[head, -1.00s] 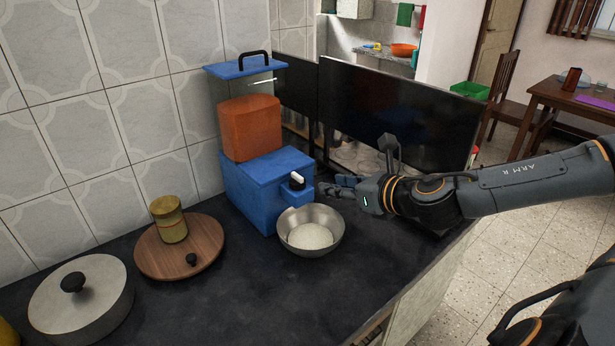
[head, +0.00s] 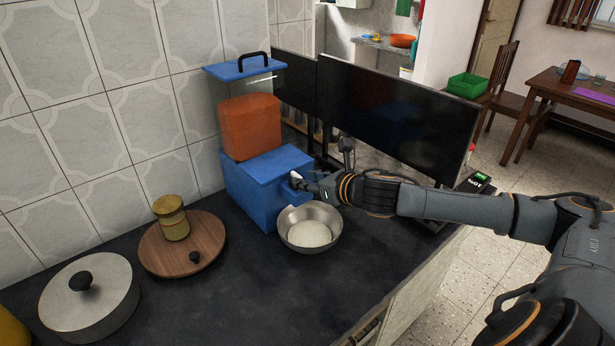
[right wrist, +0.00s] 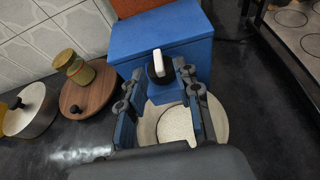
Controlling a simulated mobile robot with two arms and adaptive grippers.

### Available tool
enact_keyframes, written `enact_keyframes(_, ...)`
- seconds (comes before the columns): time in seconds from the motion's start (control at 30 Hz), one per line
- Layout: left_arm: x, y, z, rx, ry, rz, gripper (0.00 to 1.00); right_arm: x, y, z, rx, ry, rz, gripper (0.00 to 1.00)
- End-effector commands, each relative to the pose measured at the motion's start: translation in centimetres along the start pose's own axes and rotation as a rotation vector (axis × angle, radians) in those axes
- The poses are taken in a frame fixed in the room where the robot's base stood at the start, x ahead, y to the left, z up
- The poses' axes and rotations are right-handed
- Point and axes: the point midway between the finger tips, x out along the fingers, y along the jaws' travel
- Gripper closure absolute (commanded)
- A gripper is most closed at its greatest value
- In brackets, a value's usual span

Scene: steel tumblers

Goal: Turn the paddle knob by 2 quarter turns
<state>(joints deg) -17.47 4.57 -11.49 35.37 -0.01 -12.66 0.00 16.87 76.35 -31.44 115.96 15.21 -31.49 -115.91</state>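The paddle knob (right wrist: 157,62) is a black round knob with a white paddle, on the front of a blue dispenser base (head: 262,184). In the right wrist view its paddle points up, tilted only slightly. In the head view just the white paddle (head: 296,174) shows clearly; my fingers cover much of the rest. My right gripper (right wrist: 157,80) is open, with one finger on each side of the knob and a gap visible on both sides. It also shows in the head view (head: 308,186), close in front of the knob. My left gripper is not in view.
A steel bowl (head: 328,238) with white contents stands below the knob. A wooden board (head: 213,236) with a yellow-green jar (head: 171,217) and a lidded pot (head: 112,312) are to the left. Dark panels (head: 390,120) stand behind my right arm. The front counter is clear.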

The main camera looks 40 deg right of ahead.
Motion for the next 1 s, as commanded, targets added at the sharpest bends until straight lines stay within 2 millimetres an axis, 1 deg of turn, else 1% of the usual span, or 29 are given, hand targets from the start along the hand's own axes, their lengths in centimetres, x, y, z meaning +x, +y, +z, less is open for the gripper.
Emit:
enact_keyframes(0.13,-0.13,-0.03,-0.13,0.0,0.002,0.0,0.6,0.45,0.06,-0.03,0.0,0.001,0.001,0.67)
enact_keyframes(0.37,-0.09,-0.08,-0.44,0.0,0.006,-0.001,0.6,0.48,0.06,-0.06,-0.002,0.001,0.001,0.67)
enact_keyframes(0.4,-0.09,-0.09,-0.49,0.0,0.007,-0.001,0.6,0.48,0.06,-0.06,-0.001,0.001,0.001,0.71)
enact_keyframes(0.43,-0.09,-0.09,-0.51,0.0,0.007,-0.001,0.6,0.48,0.06,-0.06,-0.001,0.001,0.001,0.77)
enact_keyframes(0.53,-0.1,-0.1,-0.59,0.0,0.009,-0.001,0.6,0.47,0.06,-0.06,-0.001,0.001,0.001,0.98)
enact_keyframes(0.57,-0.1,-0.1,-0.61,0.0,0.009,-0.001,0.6,0.47,0.06,-0.06,-0.001,0.001,0.001,1.0)
enact_keyframes(0.83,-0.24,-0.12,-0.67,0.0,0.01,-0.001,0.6,0.45,0.11,-0.01,0.002,0.001,-0.004,1.0)
enact_keyframes(1.0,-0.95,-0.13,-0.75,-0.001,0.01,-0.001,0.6,0.4,0.36,0.17,0.018,0.001,-0.041,1.0)
